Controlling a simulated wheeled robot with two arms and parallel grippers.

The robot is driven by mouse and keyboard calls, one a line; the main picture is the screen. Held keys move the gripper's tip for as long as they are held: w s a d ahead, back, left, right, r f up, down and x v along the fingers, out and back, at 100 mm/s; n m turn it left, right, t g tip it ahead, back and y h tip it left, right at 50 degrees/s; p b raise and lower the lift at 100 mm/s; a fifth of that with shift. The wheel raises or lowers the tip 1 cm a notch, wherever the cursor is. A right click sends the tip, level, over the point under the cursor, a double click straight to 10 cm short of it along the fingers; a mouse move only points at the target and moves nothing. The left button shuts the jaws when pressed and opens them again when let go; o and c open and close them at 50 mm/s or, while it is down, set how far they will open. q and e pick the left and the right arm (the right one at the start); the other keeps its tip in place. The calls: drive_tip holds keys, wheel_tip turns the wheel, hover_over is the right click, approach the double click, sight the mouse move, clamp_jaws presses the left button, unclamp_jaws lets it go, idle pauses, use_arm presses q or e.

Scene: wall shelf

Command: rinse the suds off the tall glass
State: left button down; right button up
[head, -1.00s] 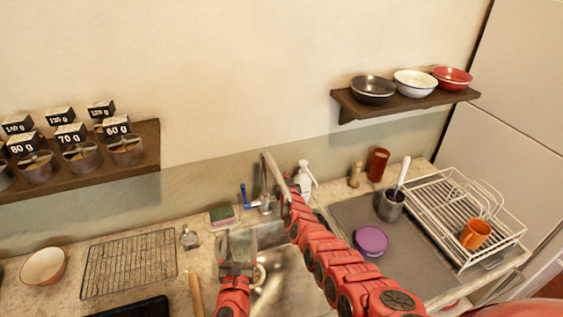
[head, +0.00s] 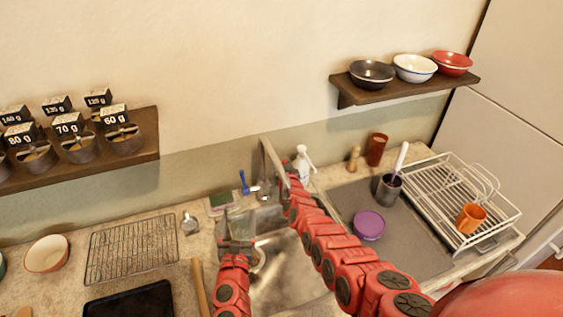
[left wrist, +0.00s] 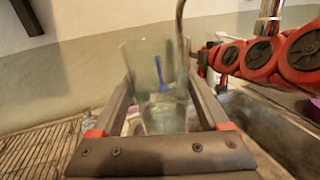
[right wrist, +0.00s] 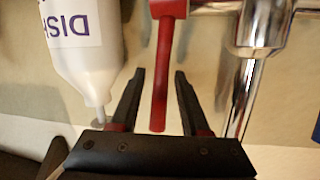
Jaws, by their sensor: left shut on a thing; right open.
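The tall clear glass (left wrist: 152,72) is in my left gripper (head: 238,243), upright over the left side of the sink (head: 285,280); it also shows faintly in the head view (head: 241,222). I cannot make out suds on it. The chrome spout (head: 270,160) rises behind the sink, and in the left wrist view it passes close beside the glass. I cannot make out running water. My right gripper (right wrist: 159,76) is open at the faucet. The red lever (right wrist: 161,60) lies between its fingers in the right wrist view; I cannot tell whether they touch.
A white dish soap bottle (right wrist: 85,40) stands close beside my right gripper. A white rack (head: 445,185) with an orange mug (head: 471,218) is at right. A wire rack (head: 130,248) lies left.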

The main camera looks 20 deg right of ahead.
sight(237, 220)
use_arm(q)
drive_tip(key=shift+r+p, duration=1.3)
drive_tip(key=shift+r, duration=0.15)
use_arm(e)
drive_tip(key=shift+v, duration=1.4)
use_arm(q)
drive_tip(key=shift+r, duration=0.25)
drive_tip(key=shift+f, duration=0.3)
drive_tip(key=shift+f+b, duration=0.3)
drive_tip(key=shift+b, duration=0.05)
drive_tip(key=shift+f, duration=0.2)
use_arm(e)
drive_tip(key=v, duration=0.9)
